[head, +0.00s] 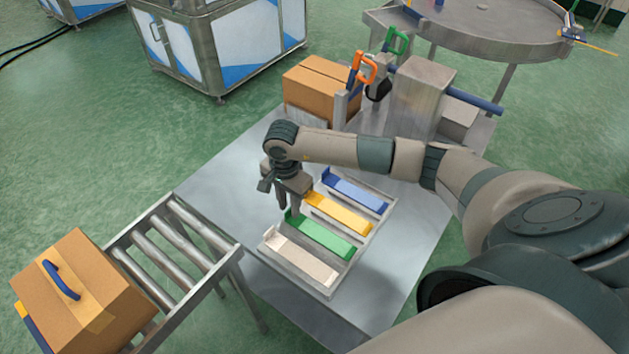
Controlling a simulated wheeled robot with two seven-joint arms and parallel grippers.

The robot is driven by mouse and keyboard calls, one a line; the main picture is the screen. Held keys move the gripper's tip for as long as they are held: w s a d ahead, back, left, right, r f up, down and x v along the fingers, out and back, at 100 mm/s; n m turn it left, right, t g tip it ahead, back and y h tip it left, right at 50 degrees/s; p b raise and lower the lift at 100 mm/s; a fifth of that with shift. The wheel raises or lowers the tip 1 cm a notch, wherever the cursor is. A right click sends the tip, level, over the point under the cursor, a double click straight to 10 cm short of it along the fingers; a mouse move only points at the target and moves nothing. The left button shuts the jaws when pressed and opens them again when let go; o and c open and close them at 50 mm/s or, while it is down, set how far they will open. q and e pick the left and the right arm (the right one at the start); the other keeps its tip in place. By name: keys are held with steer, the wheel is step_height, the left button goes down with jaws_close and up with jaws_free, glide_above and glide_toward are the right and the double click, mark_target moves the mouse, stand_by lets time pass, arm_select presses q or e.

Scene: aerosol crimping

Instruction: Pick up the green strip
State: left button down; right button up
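The green strip (322,238) lies in a tray (367,237) on the metal table, between the yellow strip (340,213) and the white strip (300,257). A blue strip (356,193) lies at the far side of the tray. My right gripper (288,211) points down at the left end of the green strip, with its fingertips close to that end. Its two fingers show a gap between them. I cannot tell whether they touch the strip. My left gripper is not in view.
Behind the tray stand a cardboard box (318,84), tools with an orange handle (363,68) and a green handle (397,41), and a metal block (422,95). A roller conveyor (180,262) with a taped box (83,290) is at the left. The table's left part is clear.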

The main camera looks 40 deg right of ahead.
steer(key=shift+f, duration=0.55)
jaws_close()
steer(key=shift+r, duration=0.1)
